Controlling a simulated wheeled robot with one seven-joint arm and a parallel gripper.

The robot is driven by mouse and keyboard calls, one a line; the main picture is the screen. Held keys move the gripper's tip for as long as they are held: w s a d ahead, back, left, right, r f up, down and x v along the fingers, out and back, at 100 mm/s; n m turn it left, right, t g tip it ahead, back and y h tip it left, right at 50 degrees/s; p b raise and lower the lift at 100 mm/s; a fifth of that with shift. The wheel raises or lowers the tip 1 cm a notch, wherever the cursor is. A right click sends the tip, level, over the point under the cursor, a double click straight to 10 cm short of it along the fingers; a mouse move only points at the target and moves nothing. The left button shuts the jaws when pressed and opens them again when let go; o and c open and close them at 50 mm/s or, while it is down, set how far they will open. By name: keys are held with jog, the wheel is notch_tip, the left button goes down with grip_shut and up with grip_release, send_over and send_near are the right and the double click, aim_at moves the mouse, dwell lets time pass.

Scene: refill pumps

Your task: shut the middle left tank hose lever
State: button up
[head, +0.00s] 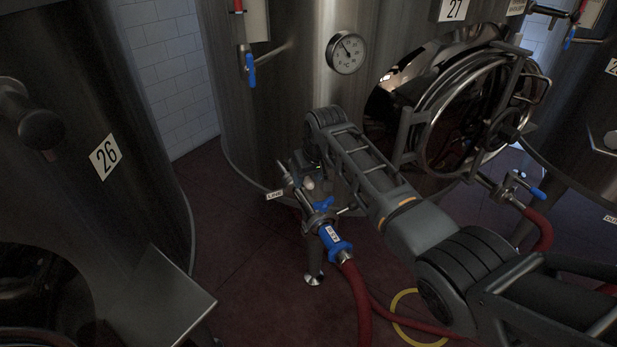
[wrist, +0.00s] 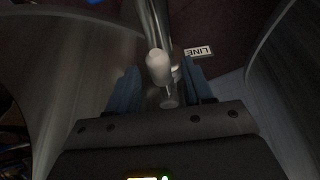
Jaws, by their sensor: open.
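The middle tank (head: 285,110), steel and labelled 27, has a hose valve (head: 310,215) low on its left side, with a small blue lever (head: 323,204) on top. A red hose (head: 358,295) hangs from it by a blue cuff (head: 335,241). My gripper (head: 305,183) is beside the pipe just above this valve, partly hidden by my arm. In the wrist view my open gripper (wrist: 163,88) has a pale rounded end (wrist: 158,66) of a metal part between its fingers. I cannot tell whether they touch it. The blue lever is not clear there.
A LINE tag (head: 274,195) sits left of the valve and also shows in the wrist view (wrist: 198,51). Tank 26 (head: 75,150) stands at left. Tank 27's round door (head: 475,115) and right hose valve (head: 515,188) lie right of my arm. A yellow ring (head: 400,325) lies on the floor.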

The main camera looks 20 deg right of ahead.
jog(key=shift+f, duration=0.15)
jog(key=shift+c, duration=0.3)
grip_shut()
dwell(0.3)
